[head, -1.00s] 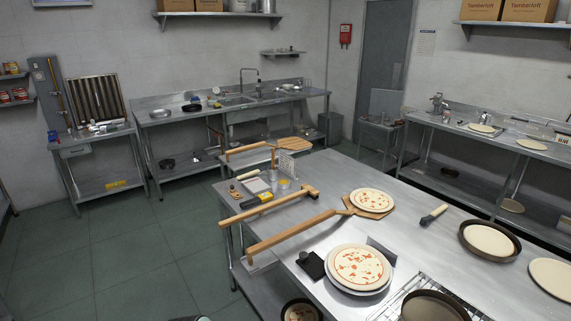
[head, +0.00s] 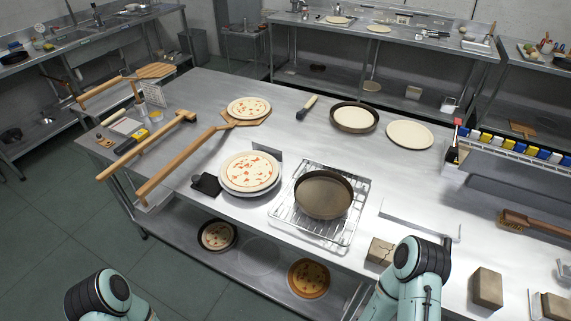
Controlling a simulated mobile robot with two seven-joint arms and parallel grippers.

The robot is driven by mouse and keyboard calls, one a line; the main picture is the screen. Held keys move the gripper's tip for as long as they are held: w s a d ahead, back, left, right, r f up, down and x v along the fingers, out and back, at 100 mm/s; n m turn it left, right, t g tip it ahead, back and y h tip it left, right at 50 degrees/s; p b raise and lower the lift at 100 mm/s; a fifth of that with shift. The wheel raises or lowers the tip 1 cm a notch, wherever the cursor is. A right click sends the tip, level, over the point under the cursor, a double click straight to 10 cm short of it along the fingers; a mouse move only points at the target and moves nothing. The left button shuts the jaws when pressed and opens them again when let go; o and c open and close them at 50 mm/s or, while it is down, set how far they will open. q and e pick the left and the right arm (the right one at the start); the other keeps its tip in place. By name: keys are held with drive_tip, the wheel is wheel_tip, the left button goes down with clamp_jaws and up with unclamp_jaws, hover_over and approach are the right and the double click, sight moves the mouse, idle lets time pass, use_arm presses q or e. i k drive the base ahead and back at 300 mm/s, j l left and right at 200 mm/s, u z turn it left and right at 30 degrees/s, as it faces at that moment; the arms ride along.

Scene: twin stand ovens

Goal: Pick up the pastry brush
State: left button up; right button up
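A small brush with a pale handle and a dark head (head: 306,108) lies on the steel worktable, left of a dark round pan with dough (head: 354,117). It looks like the pastry brush. A larger brush with a wooden back and tan bristles (head: 541,226) lies at the right side of the table. Parts of both my arms show at the bottom edge, at the left and right of centre. Both grippers are out of the picture, and nothing of mine touches either brush.
Pizzas on plates, wooden peels (head: 180,165) and an empty dark pan (head: 323,195) on a wire rack (head: 285,215) crowd the near left and middle. A dough round (head: 409,135) lies at the far right. Brown blocks (head: 488,287) stand near the front edge.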

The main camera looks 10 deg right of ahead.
sight(133, 84)
drive_tip(key=u, duration=1.65)
drive_tip(key=i+j+u, duration=0.1)
drive_tip(key=i+u, duration=0.35)
drive_tip(key=i, duration=2.6)
drive_tip(key=i+j+z, duration=0.1)
drive_tip(key=i, duration=1.6)
drive_tip(key=z, duration=0.4)
drive_tip(key=i+z, duration=0.1)
drive_tip(key=z, duration=0.3)
drive_tip(key=j+z, duration=0.1)
drive_tip(key=z, duration=0.3)
drive_tip(key=i+j+z, duration=0.1)
drive_tip(key=z, duration=2.15)
